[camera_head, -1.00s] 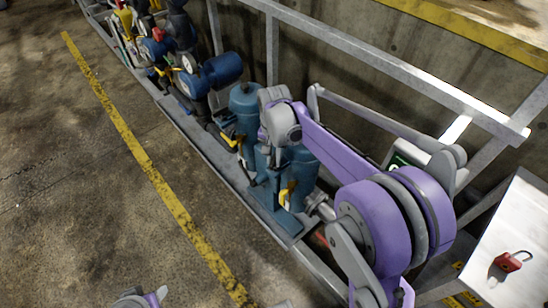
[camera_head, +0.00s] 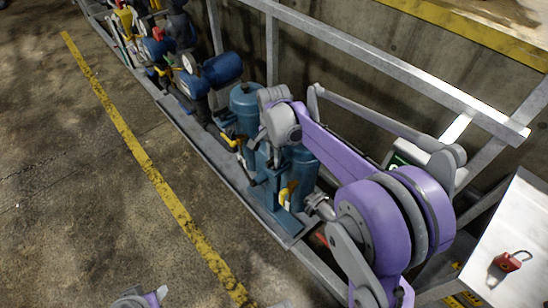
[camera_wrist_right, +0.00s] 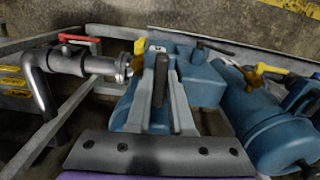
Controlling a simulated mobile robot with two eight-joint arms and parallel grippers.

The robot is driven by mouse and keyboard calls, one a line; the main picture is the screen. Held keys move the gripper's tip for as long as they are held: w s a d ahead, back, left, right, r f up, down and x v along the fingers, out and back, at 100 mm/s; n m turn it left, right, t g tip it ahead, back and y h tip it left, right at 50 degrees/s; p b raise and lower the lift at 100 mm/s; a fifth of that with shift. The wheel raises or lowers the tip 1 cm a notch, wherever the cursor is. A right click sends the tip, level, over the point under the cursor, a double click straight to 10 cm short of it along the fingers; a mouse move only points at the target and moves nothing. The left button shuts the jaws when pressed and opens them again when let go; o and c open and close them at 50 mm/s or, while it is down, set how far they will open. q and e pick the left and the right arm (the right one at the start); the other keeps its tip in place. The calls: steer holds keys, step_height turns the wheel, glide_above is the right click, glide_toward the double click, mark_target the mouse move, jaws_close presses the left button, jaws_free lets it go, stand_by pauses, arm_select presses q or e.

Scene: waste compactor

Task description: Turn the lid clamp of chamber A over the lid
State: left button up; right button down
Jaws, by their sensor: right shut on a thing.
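Two blue upright chambers stand on the skid, one at the back (camera_head: 243,100) and one at the front (camera_head: 303,175); I cannot read which is A. A yellow clamp part (camera_head: 286,194) shows at the front chamber. My right gripper (camera_head: 262,172) points down between the chambers, its fingertips partly hidden by my wrist. In the right wrist view my right gripper (camera_wrist_right: 160,100) is shut on a dark upright bar, the clamp handle (camera_wrist_right: 160,78). A yellow part (camera_wrist_right: 139,48) sits just left of the fingertips. My left fingers do not show.
A pipe with a red-handled valve (camera_wrist_right: 80,40) lies left in the wrist view. Grey frame rails (camera_head: 400,70) run behind the chambers. The floor by the yellow line (camera_head: 150,170) is clear.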

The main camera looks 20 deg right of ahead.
steer(key=c, duration=0.8)
jaws_free()
step_height(320, 180, up, 11)
steer(key=p, duration=0.1)
steer(key=shift+f, duration=0.1)
